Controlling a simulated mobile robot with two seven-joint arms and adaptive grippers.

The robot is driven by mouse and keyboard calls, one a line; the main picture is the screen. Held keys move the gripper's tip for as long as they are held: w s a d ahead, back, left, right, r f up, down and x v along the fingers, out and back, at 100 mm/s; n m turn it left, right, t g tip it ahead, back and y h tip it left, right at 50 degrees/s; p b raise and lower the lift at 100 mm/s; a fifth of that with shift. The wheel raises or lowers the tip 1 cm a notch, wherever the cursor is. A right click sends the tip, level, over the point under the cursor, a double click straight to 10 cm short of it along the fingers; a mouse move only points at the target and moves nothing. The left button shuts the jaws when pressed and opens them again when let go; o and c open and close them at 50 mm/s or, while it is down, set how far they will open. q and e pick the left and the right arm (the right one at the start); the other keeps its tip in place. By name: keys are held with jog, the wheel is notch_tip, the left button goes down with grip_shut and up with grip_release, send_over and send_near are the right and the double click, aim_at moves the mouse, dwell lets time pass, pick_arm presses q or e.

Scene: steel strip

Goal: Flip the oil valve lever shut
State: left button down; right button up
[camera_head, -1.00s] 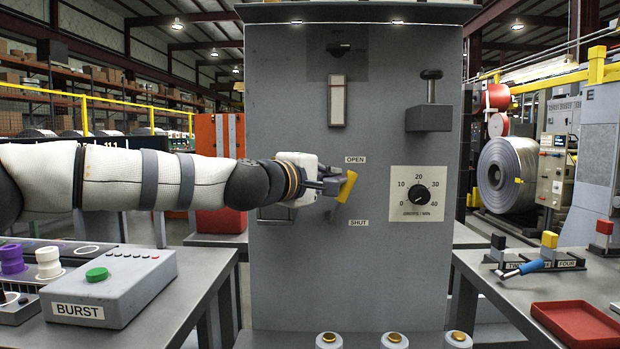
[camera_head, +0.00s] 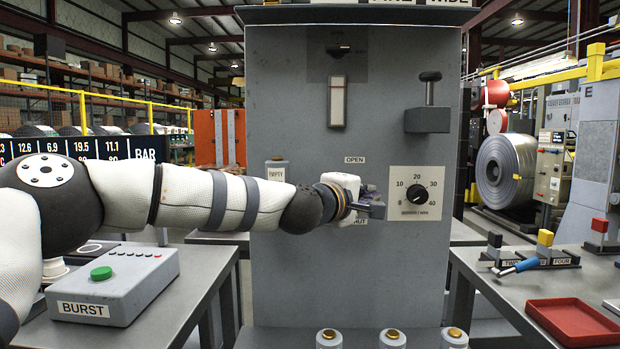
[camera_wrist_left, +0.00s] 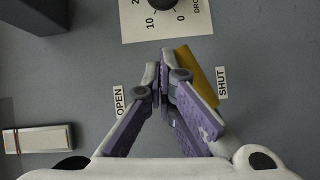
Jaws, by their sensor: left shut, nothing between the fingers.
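The oil valve lever is a yellow bar (camera_wrist_left: 203,75) in the left wrist view. It lies slanted beside the SHUT label (camera_wrist_left: 222,82), on the SHUT side of my fingers. The OPEN label (camera_wrist_left: 119,101) is on the other side. My left gripper (camera_wrist_left: 160,68) is shut and empty, its fingertips close beside the lever; I cannot tell if they touch it. In the head view the left gripper (camera_head: 376,206) is in front of the grey panel (camera_head: 310,270), covering the lever and part of the SHUT label. The OPEN label (camera_head: 355,160) shows above it. My right gripper is not in view.
A dial (camera_head: 417,194) is just right of the gripper. A grey block with a knob (camera_head: 428,118) is above. The BURST box (camera_head: 112,285) stands on the left table, and a red tray (camera_head: 572,321) on the right one. Capped cylinders (camera_head: 392,339) stand below.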

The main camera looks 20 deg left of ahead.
pick_arm(q)
jog(key=shift+d+f+m, duration=0.2)
jog(key=shift+d+m, duration=0.1)
jog(key=shift+m, duration=0.1)
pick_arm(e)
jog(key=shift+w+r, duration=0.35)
pick_arm(q)
jog(key=shift+w+f+g+y, duration=0.1)
jog(key=shift+f+g+y, duration=0.05)
jog(key=shift+g+y, duration=0.15)
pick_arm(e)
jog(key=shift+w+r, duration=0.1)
